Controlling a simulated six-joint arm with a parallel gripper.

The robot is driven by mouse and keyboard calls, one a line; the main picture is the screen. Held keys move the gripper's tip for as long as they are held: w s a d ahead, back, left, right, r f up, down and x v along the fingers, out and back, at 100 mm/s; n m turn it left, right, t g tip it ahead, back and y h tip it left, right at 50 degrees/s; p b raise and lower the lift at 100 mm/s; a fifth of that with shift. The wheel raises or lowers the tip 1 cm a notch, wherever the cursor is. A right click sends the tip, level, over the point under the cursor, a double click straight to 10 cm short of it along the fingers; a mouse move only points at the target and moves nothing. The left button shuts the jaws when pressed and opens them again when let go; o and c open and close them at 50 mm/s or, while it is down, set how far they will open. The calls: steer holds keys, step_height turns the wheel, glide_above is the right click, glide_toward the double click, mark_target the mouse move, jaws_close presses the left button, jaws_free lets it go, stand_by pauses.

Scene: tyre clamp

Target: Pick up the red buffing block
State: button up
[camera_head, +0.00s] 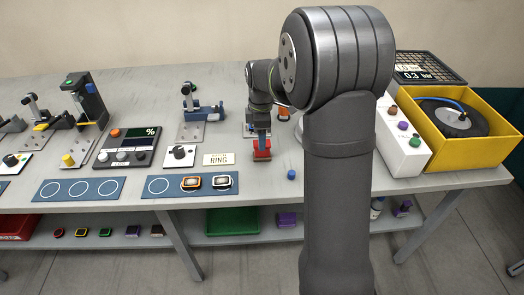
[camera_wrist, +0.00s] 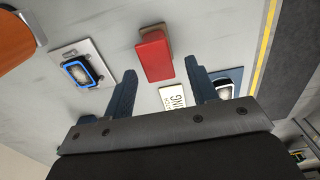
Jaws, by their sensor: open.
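The red buffing block (camera_head: 262,155) lies on the workbench, right of the "RING" label in the head view. In the wrist view the red block (camera_wrist: 155,58) shows a red face and a brownish part at its far end. My gripper (camera_head: 261,138) is just above the block in the head view and partly covers it. In the wrist view my gripper (camera_wrist: 163,76) is open, with nothing between its two blue fingers. The block appears beyond the fingertips, roughly in line with the gap. The exact height between fingers and block is hard to tell.
The "RING" label (camera_head: 219,159), a plate with a black knob (camera_head: 180,154) and a blue mat (camera_head: 160,187) lie to the left. A small blue cap (camera_head: 291,174) is near the front edge. A white box (camera_head: 402,145) and a yellow bin (camera_head: 468,150) stand right.

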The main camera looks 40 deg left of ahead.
steer(key=f, duration=0.5)
steer(key=shift+w+f, duration=0.15)
steer(key=shift+w, duration=0.05)
steer(key=c, duration=1)
